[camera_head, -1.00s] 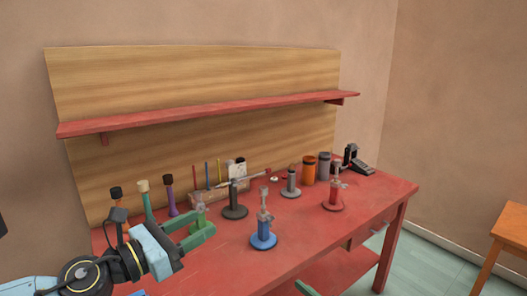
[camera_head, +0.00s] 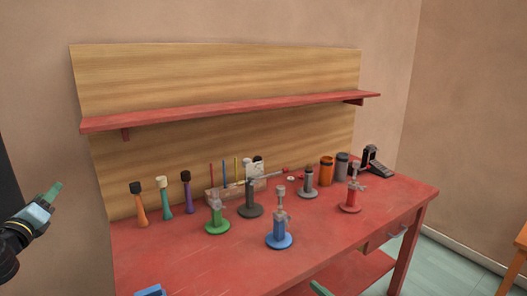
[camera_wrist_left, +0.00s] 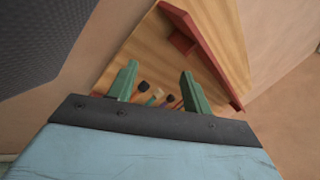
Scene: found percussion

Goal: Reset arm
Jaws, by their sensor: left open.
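My left gripper (camera_head: 52,192) is at the far left of the head view, raised in front of the wall and clear of the table. Its green fingers show apart in the left wrist view (camera_wrist_left: 158,88), with nothing between them. Beyond the fingers, the wrist view shows the wooden back panel, the red shelf and a few mallet heads.
The red table (camera_head: 190,262) carries green (camera_head: 217,226), blue (camera_head: 279,240), red (camera_head: 351,207) and dark (camera_head: 250,210) stands. Several mallets (camera_head: 164,203) stand at the back left. Orange (camera_head: 326,172) and grey (camera_head: 341,166) cylinders stand at the back right. A red shelf (camera_head: 230,110) juts out above.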

